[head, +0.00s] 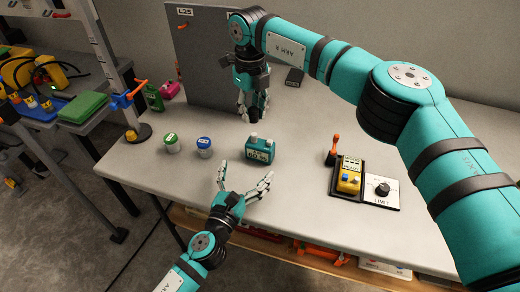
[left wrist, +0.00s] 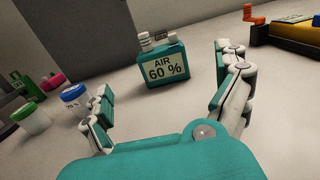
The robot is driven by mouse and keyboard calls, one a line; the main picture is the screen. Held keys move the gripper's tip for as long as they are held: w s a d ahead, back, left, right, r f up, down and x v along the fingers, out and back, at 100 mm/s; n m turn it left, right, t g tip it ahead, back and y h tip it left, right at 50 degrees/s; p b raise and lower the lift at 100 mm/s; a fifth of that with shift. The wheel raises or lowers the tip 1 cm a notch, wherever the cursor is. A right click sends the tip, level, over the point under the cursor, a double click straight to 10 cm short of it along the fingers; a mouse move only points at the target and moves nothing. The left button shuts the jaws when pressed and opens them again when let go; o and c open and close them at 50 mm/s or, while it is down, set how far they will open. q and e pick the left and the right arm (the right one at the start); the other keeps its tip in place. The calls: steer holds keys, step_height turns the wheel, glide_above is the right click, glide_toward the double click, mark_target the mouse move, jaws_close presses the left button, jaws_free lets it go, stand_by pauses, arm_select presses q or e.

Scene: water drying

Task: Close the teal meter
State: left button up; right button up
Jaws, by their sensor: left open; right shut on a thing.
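The teal meter (head: 260,149) stands upright on the table, its display facing my left gripper. In the left wrist view the meter (left wrist: 166,68) reads "AIR 60 %" and has a white round part and a smaller grey part on top. My left gripper (head: 246,187) is open and empty, just in front of the meter and apart from it. Its spread fingers (left wrist: 165,100) show on either side below the meter in the left wrist view. My right gripper (head: 252,112) is shut, fingers down, behind the meter at the grey panel's right edge.
A grey upright panel (head: 205,60) stands at the back. A green-lidded jar (head: 172,143) and a blue-lidded jar (head: 204,147) stand left of the meter.

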mark_target(258, 151)
arm_select(q)
steer(key=x, duration=1)
steer(key=shift+w+d, duration=0.15)
steer(key=shift+w, duration=0.2)
steer(key=c, duration=1.6)
steer(key=shift+f, duration=0.1)
steer(key=shift+c, duration=0.2)
arm_select(e)
steer(key=shift+f, duration=2.5)
